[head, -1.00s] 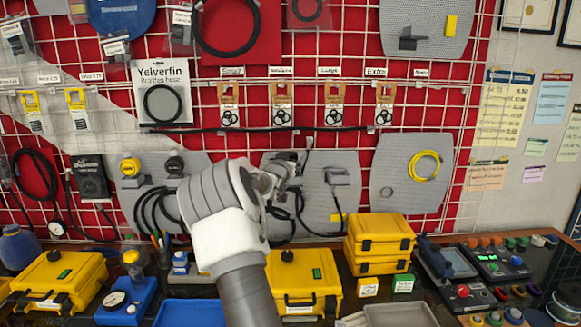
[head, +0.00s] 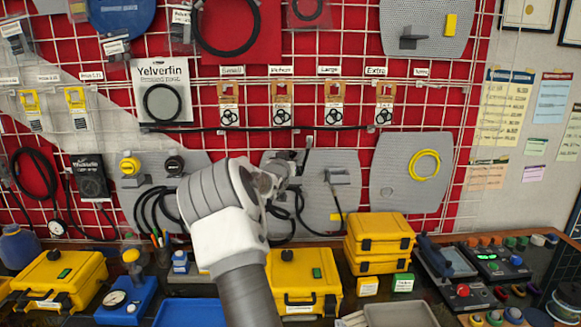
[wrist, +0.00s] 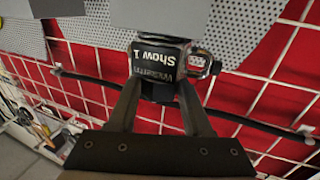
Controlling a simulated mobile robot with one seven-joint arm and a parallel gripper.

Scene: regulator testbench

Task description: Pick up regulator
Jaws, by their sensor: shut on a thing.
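The regulator (wrist: 160,56) is a small black block with white upside-down lettering in the wrist view. It sits against a grey shelf or holder on a perforated panel. My gripper (wrist: 158,92) is shut on its lower part, one finger on each side. In the head view my gripper (head: 288,172) is at the grey panel (head: 318,195) on the wall, and my arm and wrist hide much of the regulator. I cannot tell whether it still touches its holder.
White wire grid on red backing surrounds the panel, with a black cable (wrist: 75,75) running across it. Black hoses (head: 150,205) hang to the left.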

